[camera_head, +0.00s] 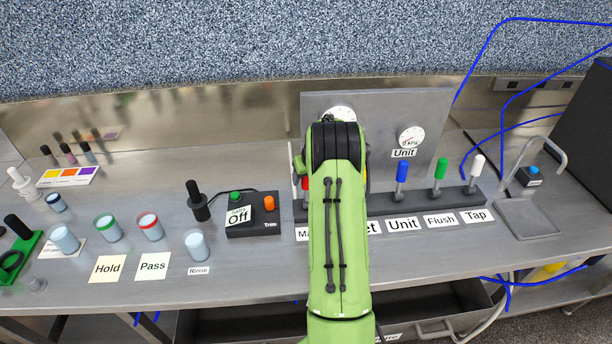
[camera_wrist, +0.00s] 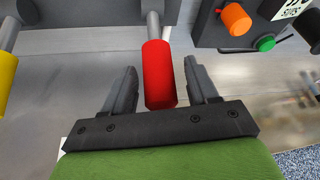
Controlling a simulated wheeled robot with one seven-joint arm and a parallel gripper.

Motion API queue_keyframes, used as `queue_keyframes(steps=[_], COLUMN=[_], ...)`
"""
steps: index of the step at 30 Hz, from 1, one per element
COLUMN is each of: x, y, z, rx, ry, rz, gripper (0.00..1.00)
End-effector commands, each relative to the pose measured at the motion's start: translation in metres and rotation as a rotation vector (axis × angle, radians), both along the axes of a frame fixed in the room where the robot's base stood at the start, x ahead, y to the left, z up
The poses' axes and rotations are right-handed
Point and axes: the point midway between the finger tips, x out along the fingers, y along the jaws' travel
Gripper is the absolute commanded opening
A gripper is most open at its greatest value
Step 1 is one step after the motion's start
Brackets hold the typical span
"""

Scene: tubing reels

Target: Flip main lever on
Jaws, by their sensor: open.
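The main lever has a red handle (camera_wrist: 158,75) on a grey metal stem. In the head view only a sliver of the red handle (camera_head: 306,183) shows left of my arm, above a mostly covered label starting "Ma" (camera_head: 302,234). In the wrist view my gripper (camera_wrist: 160,68) is open, with one dark finger on each side of the red handle. Narrow gaps show between the handle and the fingers, so it is not clasped. My green arm hides the gripper in the head view.
A yellow lever (camera_wrist: 8,72) stands beside the red one. Blue (camera_head: 402,172), green (camera_head: 440,169) and white (camera_head: 477,165) levers stand right on the same black base. The "Off" box (camera_head: 252,227) is close on the left. A gauge panel (camera_head: 432,110) rises behind.

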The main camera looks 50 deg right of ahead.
Motion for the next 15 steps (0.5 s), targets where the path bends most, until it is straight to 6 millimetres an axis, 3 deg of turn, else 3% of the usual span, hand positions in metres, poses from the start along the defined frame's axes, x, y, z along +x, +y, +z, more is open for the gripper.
queue_keyframes(steps=[9, 15], x=[0.0022, 0.0019], y=[-0.0004, -0.0003], z=[-0.0048, -0.0048], rx=[0.000, 0.000], ry=[-0.001, 0.000], rz=[0.000, 0.000], gripper=[0.57, 0.26])
